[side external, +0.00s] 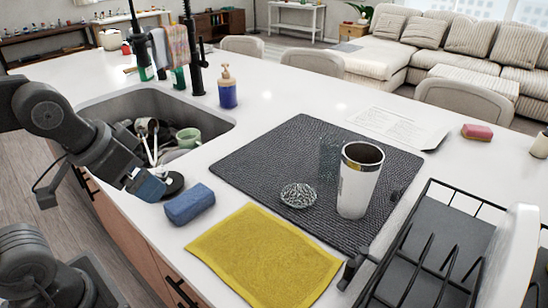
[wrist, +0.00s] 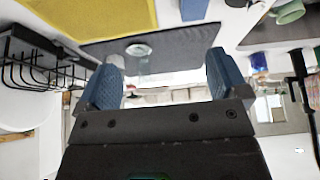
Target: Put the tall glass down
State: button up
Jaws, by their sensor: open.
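A clear tall glass (side external: 329,158) stands upright on the dark textured drying mat (side external: 265,150), just behind and left of a white tumbler with a metallic rim (side external: 360,185). The glass is hard to see against the mat, and the tumbler stands close to it. My gripper (side external: 150,188) is over the counter's front edge by the sink, left of the blue sponge and well apart from the glass. In the wrist view my gripper (wrist: 163,80) has its two blue fingers spread wide with nothing between them; the mat (wrist: 185,42) shows beyond.
A patterned round dish (side external: 298,195) lies on the mat. A blue sponge (side external: 189,204) and yellow cloth (side external: 262,252) lie in front. A black wire rack (side external: 425,265) stands at right. The sink (side external: 105,108) holds dishes. A soap bottle (side external: 227,88) stands behind the sink.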

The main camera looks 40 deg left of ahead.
aim_at(337, 140)
jog(key=w+d+r+m+t+h, duration=0.15)
jog(key=w+d, duration=0.25)
jog(key=w, duration=0.4)
jog(key=w+d+t+h, duration=0.1)
jog(key=w+d+t, duration=0.25)
jog(key=w, duration=0.45)
jog(key=w+d+f+t, duration=0.1)
jog(key=w+f, duration=0.2)
jog(key=w, duration=0.5)
jog(key=w+d+f+n+t+y, duration=0.1)
jog(key=w+d+f, duration=0.1)
jog(key=w, duration=0.7)
jog(key=w+d+f+t+y, duration=0.1)
jog(key=w+f, duration=0.3)
jog(key=w, duration=0.5)
jog(key=shift+d+f+n+t+y, duration=0.25)
jog(key=shift+d+f+t, duration=0.15)
jog(key=shift+d+t, duration=0.15)
